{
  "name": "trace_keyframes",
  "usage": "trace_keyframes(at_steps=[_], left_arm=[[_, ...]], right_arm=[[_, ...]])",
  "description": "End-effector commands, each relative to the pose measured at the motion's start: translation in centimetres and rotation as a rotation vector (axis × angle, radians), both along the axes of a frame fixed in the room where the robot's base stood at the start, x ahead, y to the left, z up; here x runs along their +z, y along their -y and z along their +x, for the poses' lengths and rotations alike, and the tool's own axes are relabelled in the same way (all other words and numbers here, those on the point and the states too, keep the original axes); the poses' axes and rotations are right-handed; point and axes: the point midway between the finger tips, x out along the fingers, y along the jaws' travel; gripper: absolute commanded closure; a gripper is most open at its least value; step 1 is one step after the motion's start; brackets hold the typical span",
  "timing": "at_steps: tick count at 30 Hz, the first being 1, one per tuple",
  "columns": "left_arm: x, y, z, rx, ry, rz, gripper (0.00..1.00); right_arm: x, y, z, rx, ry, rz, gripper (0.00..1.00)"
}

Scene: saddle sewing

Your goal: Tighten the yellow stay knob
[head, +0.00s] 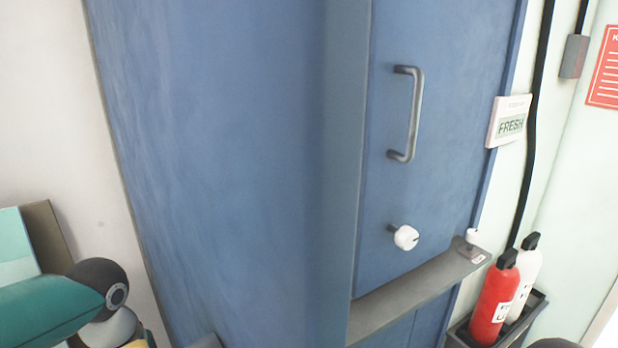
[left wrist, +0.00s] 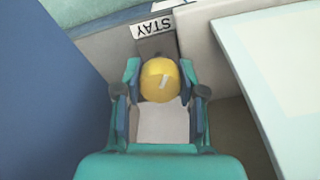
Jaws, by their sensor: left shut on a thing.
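The yellow stay knob (left wrist: 159,80) shows in the left wrist view, just below a white label (left wrist: 152,28) reading "STAY". My left gripper (left wrist: 160,92) has a finger on each side of the knob and is shut on it. A pale mark shows on the knob's face. In the head view my left arm is at the lower left edge, and its gripper and the knob are out of the picture. My right gripper is not in view.
A blue cabinet (head: 230,150) fills the middle of the head view, with a grey handle (head: 412,115) and a white knob (head: 405,238). A grey ledge (head: 400,302) juts out below. Red (head: 495,300) and white (head: 525,275) bottles stand in a dark holder at right.

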Motion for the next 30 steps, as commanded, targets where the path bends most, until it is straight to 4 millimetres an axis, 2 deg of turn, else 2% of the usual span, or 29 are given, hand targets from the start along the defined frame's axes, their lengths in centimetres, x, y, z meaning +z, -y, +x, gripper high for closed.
trace_keyframes(at_steps=[4, 14, 22, 30], left_arm=[[0.08, 0.05, 0.05, -0.104, 0.002, -0.003, 0.99], [0.09, 0.04, 0.06, -0.133, 0.004, -0.002, 0.99], [0.12, 0.03, 0.08, -0.378, 0.004, -0.002, 0.99], [0.06, 0.02, 0.09, -0.403, 0.006, -0.003, 0.99]], right_arm=[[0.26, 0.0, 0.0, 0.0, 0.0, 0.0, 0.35], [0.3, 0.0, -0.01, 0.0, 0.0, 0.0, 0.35], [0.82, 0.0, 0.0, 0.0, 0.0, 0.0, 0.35], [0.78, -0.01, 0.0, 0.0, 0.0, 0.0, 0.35]])
